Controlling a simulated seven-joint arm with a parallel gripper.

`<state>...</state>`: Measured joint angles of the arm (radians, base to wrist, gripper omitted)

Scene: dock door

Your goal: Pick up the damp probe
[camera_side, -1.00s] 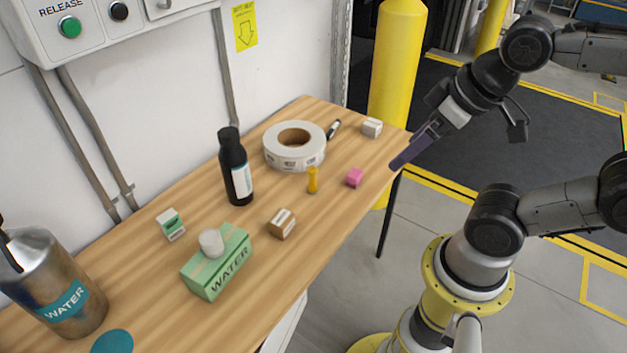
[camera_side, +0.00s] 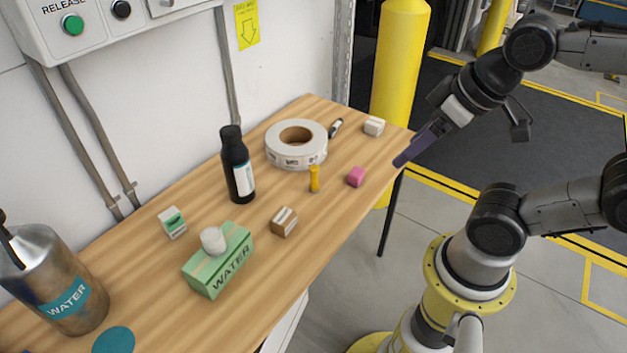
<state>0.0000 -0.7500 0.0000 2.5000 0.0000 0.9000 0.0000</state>
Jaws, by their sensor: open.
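I cannot tell for certain which item is the damp probe. One candidate is a small yellow peg-like piece (camera_side: 314,179) standing on the wooden bench in front of the tape roll. Another is a slim black-and-white pen-like piece (camera_side: 335,128) lying beside the roll, toward the back right. My gripper (camera_side: 401,161) has long purple fingers, seen side-on, and is open. It hangs at the bench's right edge, pointing down and left, apart from both pieces. Nothing shows between its fingers.
A yellow bollard (camera_side: 398,60) stands behind.

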